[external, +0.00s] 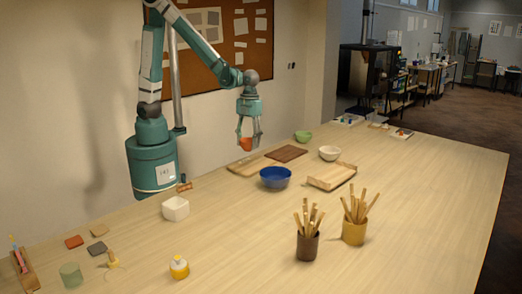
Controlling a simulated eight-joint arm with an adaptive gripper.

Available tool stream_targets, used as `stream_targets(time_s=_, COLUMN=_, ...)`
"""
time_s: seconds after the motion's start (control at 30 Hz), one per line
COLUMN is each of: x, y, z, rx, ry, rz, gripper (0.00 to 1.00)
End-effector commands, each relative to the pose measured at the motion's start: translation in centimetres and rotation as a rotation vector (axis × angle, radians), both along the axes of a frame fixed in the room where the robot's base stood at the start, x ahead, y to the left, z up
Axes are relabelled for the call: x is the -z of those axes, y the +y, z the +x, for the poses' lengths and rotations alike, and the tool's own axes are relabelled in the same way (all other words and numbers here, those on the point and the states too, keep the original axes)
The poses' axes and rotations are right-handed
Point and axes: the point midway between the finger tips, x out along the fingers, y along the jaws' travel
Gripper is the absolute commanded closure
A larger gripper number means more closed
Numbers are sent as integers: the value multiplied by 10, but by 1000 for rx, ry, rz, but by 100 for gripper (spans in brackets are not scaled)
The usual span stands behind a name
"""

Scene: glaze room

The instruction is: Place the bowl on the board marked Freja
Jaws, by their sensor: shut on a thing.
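My gripper (250,146) is shut on a small orange-red bowl (245,144), held above the back of the table. Below it lie a light wooden board (245,169) and, to the right, a dark brown board (287,153). A light wooden board or tray (330,178) with a raised edge lies further right and nearer the camera. No name can be read on any of them. Other bowls stand on the table: a blue one (275,178), a cream one (329,153) and a green one (303,136).
A brown cup (307,246) and a yellow cup (354,232) of wooden tools stand at front. The table's right side is clear. A pinboard (225,45) hangs behind my arm.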

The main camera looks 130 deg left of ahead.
Motion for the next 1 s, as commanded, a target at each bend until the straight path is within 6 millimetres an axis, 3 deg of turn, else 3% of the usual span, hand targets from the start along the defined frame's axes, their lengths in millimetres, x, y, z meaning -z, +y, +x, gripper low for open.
stream_targets(time_s=0.1, x=-3, y=21, z=-7, rx=-11, ry=0, rz=0, gripper=67)
stream_targets(time_s=0.33, x=-6, y=44, z=-15, rx=-19, ry=0, rz=-1, gripper=67)
stream_targets(time_s=1.0, x=0, y=49, z=-17, rx=-19, ry=0, rz=-1, gripper=67)
